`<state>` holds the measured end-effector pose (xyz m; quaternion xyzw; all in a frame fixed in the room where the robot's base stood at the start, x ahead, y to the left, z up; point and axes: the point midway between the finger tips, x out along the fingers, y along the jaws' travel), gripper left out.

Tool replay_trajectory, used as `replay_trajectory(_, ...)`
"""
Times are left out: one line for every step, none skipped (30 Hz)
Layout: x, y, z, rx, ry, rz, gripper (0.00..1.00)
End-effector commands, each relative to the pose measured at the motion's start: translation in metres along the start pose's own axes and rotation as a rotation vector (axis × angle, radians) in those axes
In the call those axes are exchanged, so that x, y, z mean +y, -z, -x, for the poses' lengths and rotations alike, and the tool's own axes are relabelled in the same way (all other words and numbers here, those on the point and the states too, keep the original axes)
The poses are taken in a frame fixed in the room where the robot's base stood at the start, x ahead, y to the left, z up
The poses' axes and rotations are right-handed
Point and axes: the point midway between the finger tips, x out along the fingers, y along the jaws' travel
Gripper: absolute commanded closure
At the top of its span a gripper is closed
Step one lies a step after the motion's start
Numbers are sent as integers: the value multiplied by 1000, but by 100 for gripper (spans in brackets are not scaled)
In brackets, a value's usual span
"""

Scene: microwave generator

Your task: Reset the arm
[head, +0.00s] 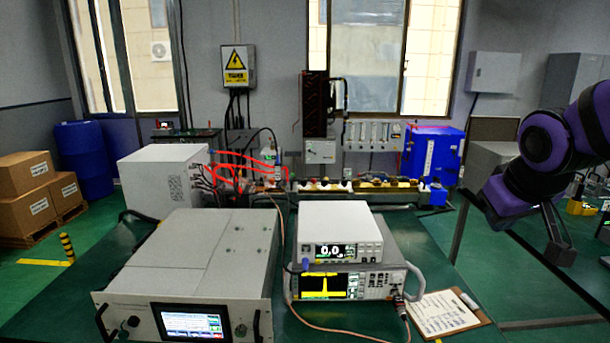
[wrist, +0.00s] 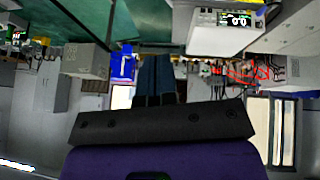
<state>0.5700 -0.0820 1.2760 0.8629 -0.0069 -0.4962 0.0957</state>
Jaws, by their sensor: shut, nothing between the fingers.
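My arm (head: 560,140), purple and black, is raised at the right side of the head view, off to the right of the bench with the instruments. In the wrist view my gripper (wrist: 156,62) shows as two dark blue fingers side by side. They are closed together with nothing between them. The wrist view appears upside down, with the equipment seen past the fingers. The fingertips touch nothing that I can see.
A green table holds a large grey generator (head: 190,265), a white meter (head: 340,225) on a spectrum display unit (head: 340,287), and a clipboard (head: 443,312). Behind stand a white box (head: 165,180), red tubing (head: 240,165) and a blue cabinet (head: 433,155). Cardboard boxes (head: 25,190) are far left.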

Motion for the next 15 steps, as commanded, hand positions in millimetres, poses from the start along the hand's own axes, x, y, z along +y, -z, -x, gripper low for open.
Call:
replay_trajectory(-1, -8, 16, 1, 3, -17, 100)
replay_trajectory(-2, -14, 23, -3, 7, -28, 100)
replay_trajectory(-3, -22, 34, -8, 13, -44, 100)
replay_trajectory(-4, -28, 41, -13, 18, -55, 100)
replay_trajectory(-5, -34, 48, -18, 24, -65, 100)
replay_trajectory(-6, -42, 57, -23, 33, -79, 100)
replay_trajectory(-8, -49, 64, -28, 41, -90, 100)
replay_trajectory(-8, -55, 70, -32, 48, -99, 100)
replay_trajectory(-10, -62, 78, -37, 58, -112, 100)
replay_trajectory(-11, -68, 83, -40, 66, -119, 100)
replay_trajectory(-12, -73, 87, -44, 74, -126, 100)
replay_trajectory(-14, -79, 93, -49, 83, -134, 100)
replay_trajectory(-14, -83, 96, -51, 90, -140, 100)
replay_trajectory(-15, -87, 99, -55, 96, -145, 100)
replay_trajectory(-16, -91, 102, -58, 102, -150, 100)
